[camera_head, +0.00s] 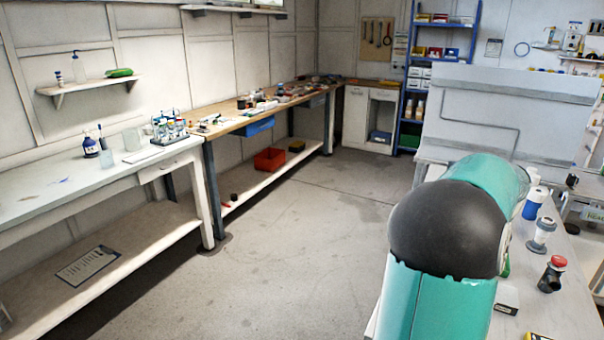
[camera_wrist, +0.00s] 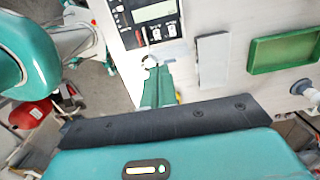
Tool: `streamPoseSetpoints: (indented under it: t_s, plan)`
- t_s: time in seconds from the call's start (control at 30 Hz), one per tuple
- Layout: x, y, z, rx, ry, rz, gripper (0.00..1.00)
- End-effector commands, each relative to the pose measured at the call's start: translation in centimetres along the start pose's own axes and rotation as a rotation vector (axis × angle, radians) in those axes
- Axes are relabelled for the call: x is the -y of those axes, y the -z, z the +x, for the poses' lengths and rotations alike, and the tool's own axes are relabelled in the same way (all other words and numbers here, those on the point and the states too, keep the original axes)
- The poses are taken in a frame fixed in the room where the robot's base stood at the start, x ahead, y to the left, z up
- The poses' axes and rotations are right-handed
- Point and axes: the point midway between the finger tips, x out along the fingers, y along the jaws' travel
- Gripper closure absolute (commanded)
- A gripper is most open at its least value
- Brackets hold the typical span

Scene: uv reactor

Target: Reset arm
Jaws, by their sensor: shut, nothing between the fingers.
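My arm, teal with a black rounded joint, fills the lower right of the head view and hides my gripper there. In the wrist view my gripper (camera_wrist: 157,72) shows as narrow teal fingers beyond a black plate. The fingers are shut and I see nothing held. I cannot tell whether the fingertips touch the panel.
In the head view a bench (camera_head: 590,262) on the right holds a blue-and-white bottle (camera_head: 534,204) and a red-capped item (camera_head: 552,274) close to my arm. A white bench (camera_head: 50,200) and a wooden-topped bench (camera_head: 235,118) line the left wall. The floor (camera_head: 290,240) between is clear.

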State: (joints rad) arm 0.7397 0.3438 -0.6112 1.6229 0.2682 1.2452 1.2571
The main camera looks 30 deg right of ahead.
Motion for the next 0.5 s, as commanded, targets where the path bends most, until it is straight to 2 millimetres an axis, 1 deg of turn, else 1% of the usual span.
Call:
streamPoseSetpoints:
  t_s: [0.07,0.17,0.27,0.3,0.37,0.4,0.47,0.5]
  plan:
    - [0.0,-0.1,0.0,0.001,0.001,-0.005,1.00]
    - [-0.5,-1.8,-0.4,0.013,0.010,-0.066,1.00]
    - [-2.0,-5.6,-1.1,0.038,0.032,-0.223,1.00]
    - [-3.0,-7.6,-1.5,0.052,0.044,-0.311,1.00]
    - [-4.7,-10.9,-2.1,0.069,0.067,-0.464,1.00]
    - [-6.2,-13.1,-2.5,0.079,0.082,-0.570,1.00]
    - [-8.4,-16.1,-3.0,0.091,0.108,-0.732,1.00]
    - [-10.1,-18.0,-3.4,0.097,0.126,-0.840,1.00]
